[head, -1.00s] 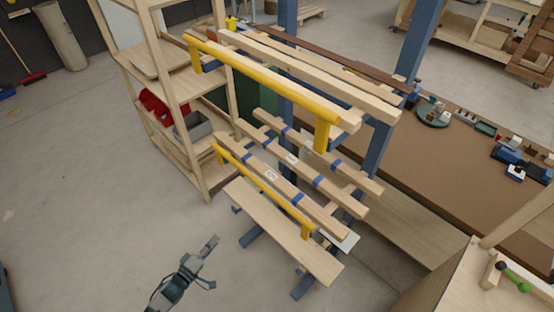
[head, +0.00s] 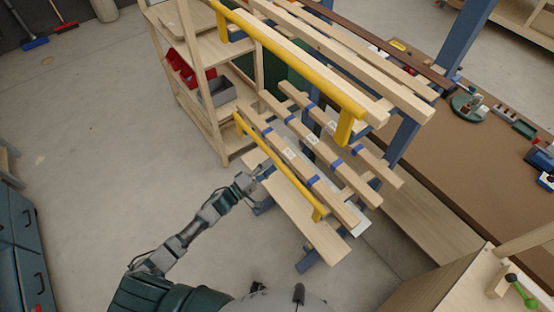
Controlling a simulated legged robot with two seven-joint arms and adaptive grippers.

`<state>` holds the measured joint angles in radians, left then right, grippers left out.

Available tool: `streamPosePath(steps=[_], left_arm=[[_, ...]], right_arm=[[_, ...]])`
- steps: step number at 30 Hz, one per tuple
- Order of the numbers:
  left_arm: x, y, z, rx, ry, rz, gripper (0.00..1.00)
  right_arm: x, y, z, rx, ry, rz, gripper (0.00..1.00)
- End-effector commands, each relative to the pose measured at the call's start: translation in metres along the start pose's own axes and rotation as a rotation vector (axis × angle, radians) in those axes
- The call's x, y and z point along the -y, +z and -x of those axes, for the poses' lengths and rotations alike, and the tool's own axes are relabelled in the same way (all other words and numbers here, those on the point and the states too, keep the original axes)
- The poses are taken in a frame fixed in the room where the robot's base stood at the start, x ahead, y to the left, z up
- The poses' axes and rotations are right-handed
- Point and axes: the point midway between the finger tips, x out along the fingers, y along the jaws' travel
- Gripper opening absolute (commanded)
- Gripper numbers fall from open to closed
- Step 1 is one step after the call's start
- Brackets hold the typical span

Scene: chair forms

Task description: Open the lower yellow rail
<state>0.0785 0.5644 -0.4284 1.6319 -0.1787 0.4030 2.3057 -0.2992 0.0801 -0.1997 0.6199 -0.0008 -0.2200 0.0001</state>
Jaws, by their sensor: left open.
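The lower yellow rail (head: 279,165) runs diagonally along the front of the lower wooden slats (head: 312,162), bent at both ends toward them. The upper yellow rail (head: 298,68) runs above it along the top wooden beams. My left gripper (head: 262,174) is open and empty. It lies just left of the middle of the lower rail in the head view, over the edge of the low wooden board (head: 305,227). I cannot tell whether a finger touches the rail. My right gripper is not in view.
A wooden shelf rack with red bins (head: 180,68) and a grey bin (head: 216,92) stands behind left. A brown workbench (head: 460,150) with tools is at right. Blue drawers (head: 20,250) stand at far left. The floor between is open.

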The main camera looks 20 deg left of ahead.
Motion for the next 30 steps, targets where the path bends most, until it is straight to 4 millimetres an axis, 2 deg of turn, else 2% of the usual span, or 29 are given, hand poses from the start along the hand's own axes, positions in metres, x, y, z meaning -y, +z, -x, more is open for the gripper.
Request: streamPosePath(steps=[1,6,18,24,30], left_arm=[[-0.002,-0.001,-0.010,0.000,0.003,-0.001,0.47],[0.000,-0.002,-0.030,-0.001,0.001,0.001,0.47],[0.000,-0.001,-0.038,0.000,0.000,0.000,0.47],[0.001,0.000,-0.039,0.000,-0.001,-0.001,0.00],[0.002,0.000,-0.038,0.001,-0.002,0.000,0.00]], right_arm=[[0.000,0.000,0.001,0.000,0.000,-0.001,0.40],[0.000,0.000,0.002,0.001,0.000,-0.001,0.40],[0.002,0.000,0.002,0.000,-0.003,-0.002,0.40],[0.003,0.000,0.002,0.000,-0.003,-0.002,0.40],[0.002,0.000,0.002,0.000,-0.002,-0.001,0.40]])
